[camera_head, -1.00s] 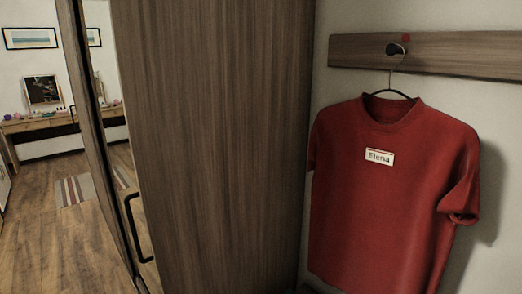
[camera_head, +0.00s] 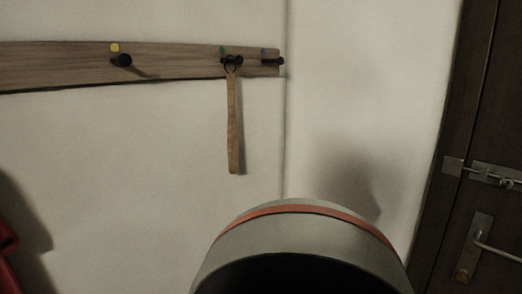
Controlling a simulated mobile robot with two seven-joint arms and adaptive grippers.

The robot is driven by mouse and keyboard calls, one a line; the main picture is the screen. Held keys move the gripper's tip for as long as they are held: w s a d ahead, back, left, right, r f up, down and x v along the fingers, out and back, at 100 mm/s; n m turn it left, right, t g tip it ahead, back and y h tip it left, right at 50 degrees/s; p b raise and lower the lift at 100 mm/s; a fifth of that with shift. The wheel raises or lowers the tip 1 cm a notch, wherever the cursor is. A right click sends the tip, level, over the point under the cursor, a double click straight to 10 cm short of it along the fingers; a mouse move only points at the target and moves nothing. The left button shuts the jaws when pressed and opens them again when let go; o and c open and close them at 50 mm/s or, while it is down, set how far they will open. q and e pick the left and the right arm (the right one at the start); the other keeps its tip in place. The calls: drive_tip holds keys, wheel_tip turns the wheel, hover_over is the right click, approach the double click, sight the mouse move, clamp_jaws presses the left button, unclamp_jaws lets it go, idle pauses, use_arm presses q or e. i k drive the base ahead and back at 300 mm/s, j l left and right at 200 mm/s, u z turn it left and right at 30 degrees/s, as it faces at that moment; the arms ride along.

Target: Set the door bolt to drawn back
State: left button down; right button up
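The door bolt (camera_head: 495,177) is a small pale metal bolt on the dark brown door (camera_head: 508,120) at the right edge. A matching metal plate (camera_head: 453,166) sits to its left on the door frame. A thin bar seems to span the gap between them, but it is too small to be sure. The bolt's right end is cut off by the picture edge. A door handle (camera_head: 495,249) on a metal plate is below the bolt. Neither gripper is in view.
A wooden hook rail (camera_head: 180,64) runs along the wall, with a brown strap (camera_head: 233,125) hanging from it. A large rounded grey shape with an orange band (camera_head: 300,230) fills the bottom middle; I cannot tell what it is. Red cloth (camera_head: 8,245) shows at the left edge.

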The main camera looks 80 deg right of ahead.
sight(506, 183)
drive_tip(key=z, duration=4.05)
